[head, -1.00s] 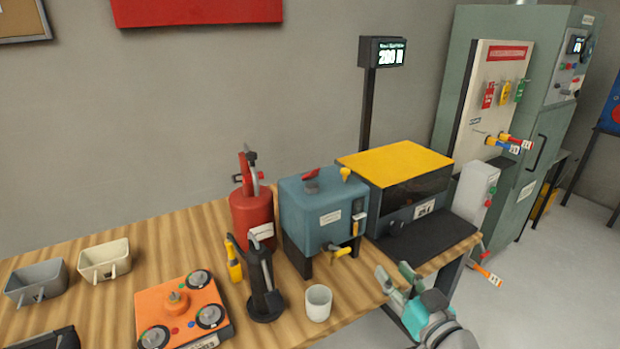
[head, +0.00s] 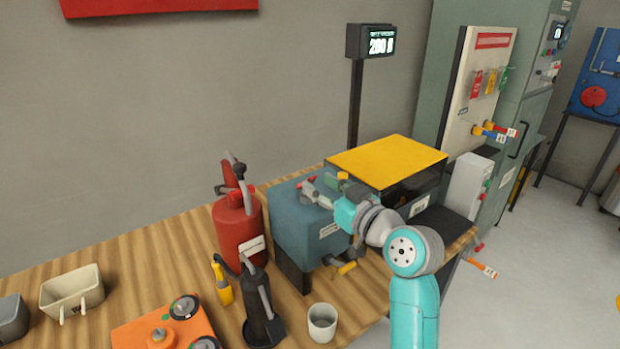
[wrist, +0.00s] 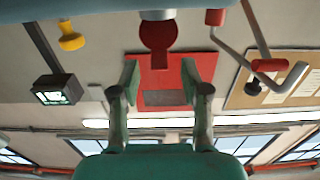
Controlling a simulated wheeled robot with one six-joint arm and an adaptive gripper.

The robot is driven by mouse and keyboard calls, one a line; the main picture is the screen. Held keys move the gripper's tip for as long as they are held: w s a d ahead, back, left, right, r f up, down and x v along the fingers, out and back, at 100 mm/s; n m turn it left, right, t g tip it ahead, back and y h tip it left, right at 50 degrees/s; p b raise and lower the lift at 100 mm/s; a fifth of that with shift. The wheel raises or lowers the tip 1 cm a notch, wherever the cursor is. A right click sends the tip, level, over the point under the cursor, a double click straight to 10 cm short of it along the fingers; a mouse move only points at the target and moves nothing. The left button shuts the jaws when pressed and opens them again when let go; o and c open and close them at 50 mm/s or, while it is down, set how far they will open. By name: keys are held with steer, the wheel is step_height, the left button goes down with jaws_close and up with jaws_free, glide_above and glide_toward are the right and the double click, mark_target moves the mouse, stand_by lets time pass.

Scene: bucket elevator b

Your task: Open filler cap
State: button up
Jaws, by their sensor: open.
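The blue-grey tank (head: 295,225) stands on the wooden bench on dark legs. In the wrist view its red filler cap (wrist: 158,38) shows as a red tab under a grey collar, at the top middle. My gripper (head: 316,188) is over the tank top in the head view and largely hides the cap there. In the wrist view its open fingers (wrist: 160,78) point toward the cap, with the cap lined up between them and just beyond the tips. I see no contact. A yellow knob (wrist: 72,40) is off to the left of the cap.
A red oil can (head: 238,225) stands close left of the tank; its grey spout also shows in the wrist view (wrist: 232,55). A yellow-topped box (head: 385,160) is close on the right. A black pump can (head: 262,310) and white cup (head: 322,323) stand in front.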

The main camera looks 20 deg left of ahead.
mark_target(313, 179)
steer(key=shift+x, duration=2.05)
